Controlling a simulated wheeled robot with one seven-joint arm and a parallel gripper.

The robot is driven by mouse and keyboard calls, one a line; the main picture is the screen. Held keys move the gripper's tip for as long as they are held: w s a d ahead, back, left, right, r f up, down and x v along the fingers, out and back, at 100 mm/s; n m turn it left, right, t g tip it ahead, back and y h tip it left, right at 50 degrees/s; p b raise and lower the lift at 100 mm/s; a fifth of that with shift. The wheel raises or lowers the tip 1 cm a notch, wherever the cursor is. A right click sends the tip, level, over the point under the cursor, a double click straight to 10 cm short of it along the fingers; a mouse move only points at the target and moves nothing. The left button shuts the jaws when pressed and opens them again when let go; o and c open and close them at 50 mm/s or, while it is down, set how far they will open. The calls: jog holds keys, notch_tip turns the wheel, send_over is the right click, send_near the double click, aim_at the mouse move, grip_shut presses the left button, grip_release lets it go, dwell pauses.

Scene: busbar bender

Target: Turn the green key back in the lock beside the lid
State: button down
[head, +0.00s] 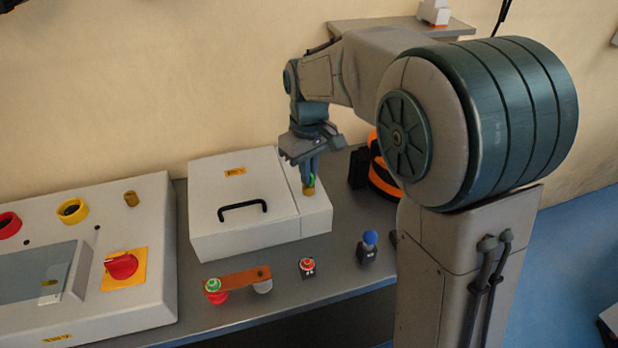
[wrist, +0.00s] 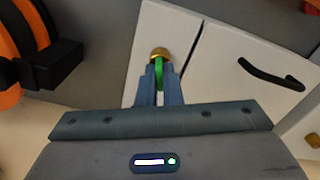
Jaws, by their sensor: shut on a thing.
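The green key (wrist: 159,73) stands in a round brass lock (wrist: 159,53) on the narrow strip beside the lid. The lock also shows in the head view (head: 308,190). My gripper (wrist: 159,80) is shut on the green key, with a blue finger on each side of it. In the head view my gripper (head: 310,177) points down at the lock and hides most of the key. The pale lid (head: 235,190) with its black handle (head: 242,210) lies shut, left of the lock. I cannot tell the key's exact turn angle.
A sloped control panel (head: 130,200) with a red rotary switch (head: 122,265) stands at the left. An orange and black object (head: 380,170) stands close right of the box. A copper bar (head: 245,279), a red button (head: 307,265) and a blue-topped part (head: 370,240) are at the table's front.

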jog(key=n, duration=0.3)
jog(key=shift+n, duration=1.3)
jog(key=shift+p, duration=0.3)
jog(key=shift+n, duration=1.1)
jog(key=n, duration=0.3)
jog(key=shift+n+p, duration=0.3)
jog(key=shift+p, duration=0.1)
